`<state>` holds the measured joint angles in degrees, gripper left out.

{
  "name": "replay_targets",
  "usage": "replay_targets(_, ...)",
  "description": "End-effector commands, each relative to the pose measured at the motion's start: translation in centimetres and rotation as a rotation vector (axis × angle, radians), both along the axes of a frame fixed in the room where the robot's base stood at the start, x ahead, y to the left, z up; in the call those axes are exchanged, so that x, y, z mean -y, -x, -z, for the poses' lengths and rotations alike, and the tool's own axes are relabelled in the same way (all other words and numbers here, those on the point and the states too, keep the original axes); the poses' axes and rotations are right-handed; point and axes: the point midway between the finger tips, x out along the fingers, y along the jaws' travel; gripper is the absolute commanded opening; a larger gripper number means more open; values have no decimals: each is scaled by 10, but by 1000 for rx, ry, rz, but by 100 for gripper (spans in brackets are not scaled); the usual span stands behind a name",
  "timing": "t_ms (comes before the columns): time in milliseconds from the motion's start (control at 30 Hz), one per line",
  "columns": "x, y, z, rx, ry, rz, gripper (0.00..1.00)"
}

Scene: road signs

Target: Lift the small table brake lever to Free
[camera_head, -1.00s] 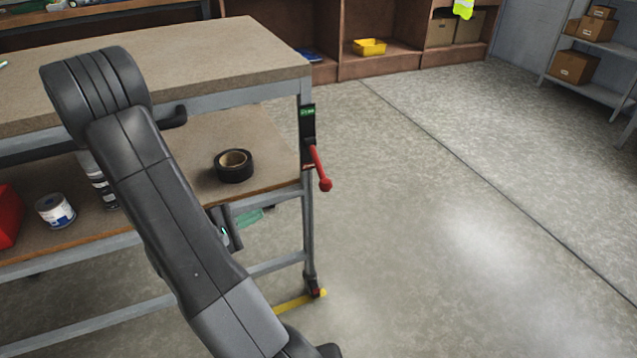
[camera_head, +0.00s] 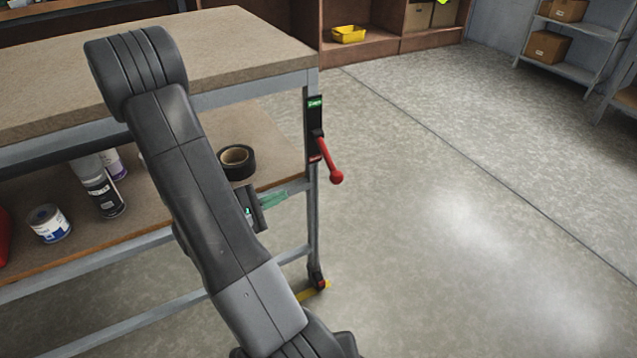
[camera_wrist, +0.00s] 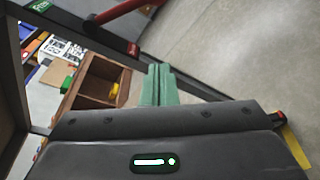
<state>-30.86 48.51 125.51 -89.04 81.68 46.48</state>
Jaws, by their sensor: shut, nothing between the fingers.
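The red brake lever (camera_head: 328,158) sits on a dark plate on the table's corner post. It slants down and right to a round red knob. A green label (camera_head: 315,102) is at the plate's top and a red label (camera_head: 315,158) lower down. In the wrist view the lever (camera_wrist: 118,12) crosses the top edge, its knob out of frame. My gripper (camera_head: 285,194) is below and left of the lever, apart from it, partly hidden by my arm. In the wrist view its green fingers (camera_wrist: 157,83) are together and empty.
The small table (camera_head: 220,40) has a lower shelf with black tape (camera_head: 237,162), a spray can (camera_head: 103,195) and a tin (camera_head: 48,223). The grey corner post (camera_head: 312,225) stands close to my fingers. The floor right of the table is clear.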

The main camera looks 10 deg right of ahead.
Motion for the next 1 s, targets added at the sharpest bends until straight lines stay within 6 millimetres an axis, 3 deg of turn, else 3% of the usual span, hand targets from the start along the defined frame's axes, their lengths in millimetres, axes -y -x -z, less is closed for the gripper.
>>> replay_targets(733, 82, -47, 15, 0, 0, 5, 0)
replay_targets(1000, 103, -31, -5, 0, -1, 3, 0)
